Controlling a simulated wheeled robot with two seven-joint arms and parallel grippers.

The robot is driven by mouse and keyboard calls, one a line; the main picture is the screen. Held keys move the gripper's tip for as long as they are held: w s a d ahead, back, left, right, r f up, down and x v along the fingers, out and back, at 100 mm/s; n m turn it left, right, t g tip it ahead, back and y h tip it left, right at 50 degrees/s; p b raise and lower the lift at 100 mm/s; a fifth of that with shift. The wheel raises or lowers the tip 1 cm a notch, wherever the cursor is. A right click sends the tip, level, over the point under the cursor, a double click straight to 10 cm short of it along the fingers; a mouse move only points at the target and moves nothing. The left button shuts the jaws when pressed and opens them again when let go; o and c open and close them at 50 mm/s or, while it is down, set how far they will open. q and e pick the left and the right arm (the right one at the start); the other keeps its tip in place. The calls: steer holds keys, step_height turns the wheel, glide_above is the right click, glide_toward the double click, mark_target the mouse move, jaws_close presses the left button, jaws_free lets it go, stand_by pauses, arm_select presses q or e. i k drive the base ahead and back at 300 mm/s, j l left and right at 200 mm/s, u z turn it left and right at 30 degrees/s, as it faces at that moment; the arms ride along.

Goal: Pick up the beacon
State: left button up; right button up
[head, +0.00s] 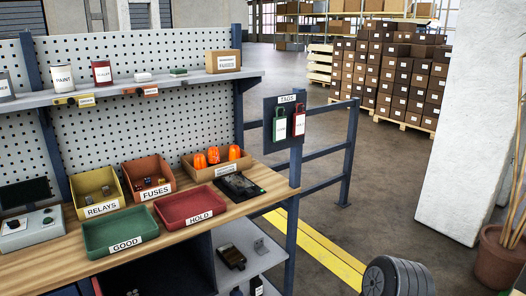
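Three orange, rounded objects that look like beacons stand in an open cardboard box at the back right of the wooden workbench. The left one (200,161) and the middle one (214,154) are close together, and the right one (234,153) is beside them. Their lower parts are hidden by the front of the box (226,171), whose label is too small to read. Neither of my grippers is in view, and nothing touches the orange objects.
Bins marked RELAYS (99,209), FUSES (155,194), GOOD (120,232) and HOLD (190,208) crowd the bench. A black device (240,187) lies by the box. A shelf (180,82) runs above. A blue rail (325,152) stands right; floor beyond is open.

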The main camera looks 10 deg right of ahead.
mark_target(214, 156)
steer(key=i+l+z, duration=0.5)
steer(key=i+l, duration=0.35)
steer(key=l, duration=0.15)
